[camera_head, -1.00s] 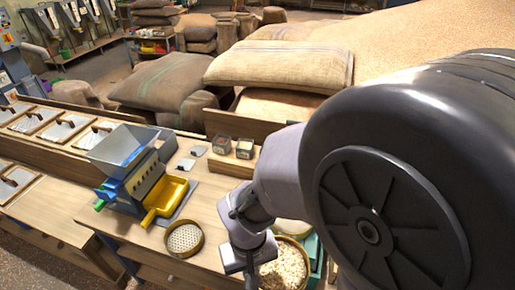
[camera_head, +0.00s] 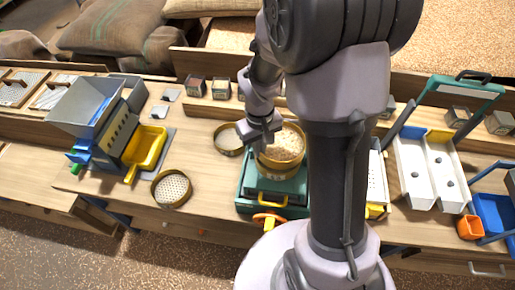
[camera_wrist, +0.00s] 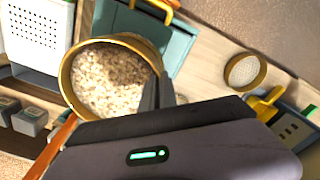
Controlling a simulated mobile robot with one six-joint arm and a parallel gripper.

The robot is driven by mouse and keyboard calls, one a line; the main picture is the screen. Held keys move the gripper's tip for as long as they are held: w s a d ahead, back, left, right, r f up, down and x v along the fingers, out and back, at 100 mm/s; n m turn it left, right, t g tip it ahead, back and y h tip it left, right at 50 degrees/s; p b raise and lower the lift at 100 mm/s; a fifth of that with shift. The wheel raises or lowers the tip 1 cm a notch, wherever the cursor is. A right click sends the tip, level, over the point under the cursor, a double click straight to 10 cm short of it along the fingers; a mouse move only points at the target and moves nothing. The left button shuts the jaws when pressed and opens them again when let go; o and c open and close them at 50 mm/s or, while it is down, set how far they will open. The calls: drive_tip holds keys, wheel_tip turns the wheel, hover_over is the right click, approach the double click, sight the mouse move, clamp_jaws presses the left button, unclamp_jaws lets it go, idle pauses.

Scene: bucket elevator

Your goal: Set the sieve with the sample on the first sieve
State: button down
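The sieve with the sample (camera_head: 283,148), a round yellow-brown rim full of pale grain, is over the green device in the head view. It also shows in the wrist view (camera_wrist: 108,80). My gripper (camera_head: 262,138) is at its upper left rim. In the wrist view my dark fingers (camera_wrist: 158,85) are close together at the rim; I cannot tell whether they clamp it. An empty perforated sieve (camera_head: 171,188) lies on the bench to the left and shows in the wrist view (camera_wrist: 245,71). Another round rim (camera_head: 228,138) lies just left of my gripper.
The green device (camera_head: 246,190) with a yellow handle is beneath the sample sieve. A blue-grey hopper machine with a yellow tray (camera_head: 147,148) stands left. White channels in a green frame (camera_head: 440,165) stand right. Bare bench (camera_head: 215,205) lies between the perforated sieve and the green device.

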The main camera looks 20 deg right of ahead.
wheel_tip(320, 180, down, 2)
drive_tip(key=shift+f, duration=0.1)
drive_tip(key=shift+w+f, duration=0.1)
drive_tip(key=shift+f, duration=0.1)
drive_tip(key=shift+f+b, duration=0.1)
drive_tip(key=shift+b, duration=0.2)
drive_tip(key=c, duration=1.6)
unclamp_jaws()
drive_tip(key=shift+c, duration=0.2)
